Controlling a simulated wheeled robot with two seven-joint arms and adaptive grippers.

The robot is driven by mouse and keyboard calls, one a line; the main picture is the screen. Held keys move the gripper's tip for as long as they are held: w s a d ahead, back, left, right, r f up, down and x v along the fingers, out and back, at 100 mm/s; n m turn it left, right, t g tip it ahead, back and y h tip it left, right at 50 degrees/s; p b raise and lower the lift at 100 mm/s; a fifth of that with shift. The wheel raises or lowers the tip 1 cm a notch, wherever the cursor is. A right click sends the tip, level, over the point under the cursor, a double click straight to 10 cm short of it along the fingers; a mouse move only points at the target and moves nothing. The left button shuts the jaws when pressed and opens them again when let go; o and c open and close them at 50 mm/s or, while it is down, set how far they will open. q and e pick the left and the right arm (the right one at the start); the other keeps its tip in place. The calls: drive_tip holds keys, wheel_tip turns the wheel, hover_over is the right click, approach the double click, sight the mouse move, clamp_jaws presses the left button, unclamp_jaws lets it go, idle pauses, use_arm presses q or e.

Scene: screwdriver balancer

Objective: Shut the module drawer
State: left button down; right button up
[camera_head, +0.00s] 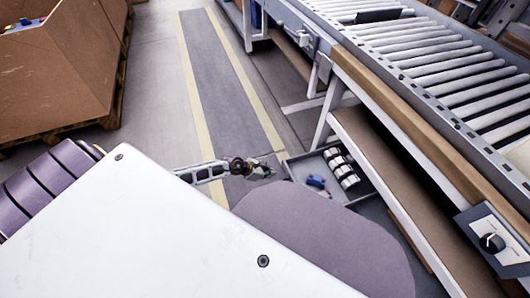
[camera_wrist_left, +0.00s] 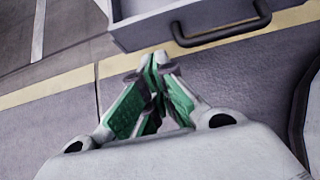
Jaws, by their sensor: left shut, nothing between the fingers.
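The module drawer (camera_head: 300,168) is pulled out from under the conveyor bench, a grey open tray with items inside. In the left wrist view its grey front panel (camera_wrist_left: 140,33) crosses the top, with a dark bar handle (camera_wrist_left: 222,30) at the upper right. My left gripper (camera_head: 268,171) is just left of the drawer in the head view. In the wrist view the green-padded fingers (camera_wrist_left: 156,62) are shut with nothing between them, below the drawer front and left of the handle, with no clear contact. My right gripper is not in view.
A blue part (camera_head: 316,182) and several white cylinders (camera_head: 342,167) lie in the drawer. The roller conveyor (camera_head: 440,65) and its brown lower shelf (camera_head: 400,175) stand to the right. A large brown carton (camera_head: 60,80) stands at left. The yellow-edged floor lane (camera_head: 225,80) is clear.

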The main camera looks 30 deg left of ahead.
sight(287, 173)
use_arm(q)
drive_tip(key=shift+w+d+f+b, duration=0.35)
drive_tip(key=shift+w+d, duration=0.2)
drive_tip(key=shift+w, duration=0.15)
drive_tip(key=shift+w+d+f+b, duration=0.2)
drive_tip(key=shift+w+d+b, duration=0.2)
drive_tip(key=shift+w+d, duration=0.3)
drive_tip(key=shift+w+d+f+b, duration=0.35)
drive_tip(key=shift+w+d, duration=0.1)
drive_tip(key=shift+w, duration=0.3)
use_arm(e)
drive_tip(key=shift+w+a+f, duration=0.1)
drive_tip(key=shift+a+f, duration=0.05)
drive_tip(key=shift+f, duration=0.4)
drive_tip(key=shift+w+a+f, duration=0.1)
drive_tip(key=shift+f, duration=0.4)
use_arm(q)
drive_tip(key=shift+w+d+r, duration=0.1)
drive_tip(key=shift+d, duration=0.05)
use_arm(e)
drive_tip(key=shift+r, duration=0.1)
